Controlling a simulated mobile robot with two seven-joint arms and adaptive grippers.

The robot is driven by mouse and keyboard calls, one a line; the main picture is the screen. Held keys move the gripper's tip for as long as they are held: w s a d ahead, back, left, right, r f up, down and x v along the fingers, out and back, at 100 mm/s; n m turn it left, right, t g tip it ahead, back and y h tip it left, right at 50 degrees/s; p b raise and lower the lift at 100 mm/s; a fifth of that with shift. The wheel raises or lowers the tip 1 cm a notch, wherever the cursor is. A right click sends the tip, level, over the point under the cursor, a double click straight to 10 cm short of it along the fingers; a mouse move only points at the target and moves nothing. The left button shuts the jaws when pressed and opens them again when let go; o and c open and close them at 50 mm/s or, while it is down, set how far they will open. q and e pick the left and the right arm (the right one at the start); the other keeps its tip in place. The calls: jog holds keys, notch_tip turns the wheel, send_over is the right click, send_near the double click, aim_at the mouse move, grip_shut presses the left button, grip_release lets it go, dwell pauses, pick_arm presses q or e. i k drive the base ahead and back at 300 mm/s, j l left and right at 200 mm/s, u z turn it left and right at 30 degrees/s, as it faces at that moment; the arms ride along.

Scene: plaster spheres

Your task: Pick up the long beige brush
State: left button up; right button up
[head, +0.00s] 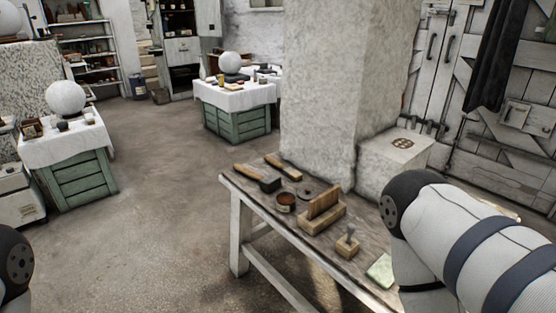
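On the wooden table in front of me lie two long, flat items with beige or tan parts. The nearer one (256,177) has a beige handle pointing left and a dark block at its right end; it looks like a brush. The other (283,167) lies just behind it, beige with a dark part, close to the pillar. I cannot tell for sure which is the long beige brush. My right arm reaches in from the right over the table's near end, and a bit of my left arm shows at the lower left. Neither gripper is in view.
The table (236,222) also holds a round brown tin (285,202), a wooden block holder (323,212), a small handled block (347,242) and a green sheet (381,270). A thick pillar (325,90) stands right behind it. The floor to the left is clear.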

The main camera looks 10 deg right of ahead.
aim_at(294, 175)
jog(key=i+j+z, duration=0.4)
jog(key=i+j, duration=0.7)
jog(key=i, duration=0.15)
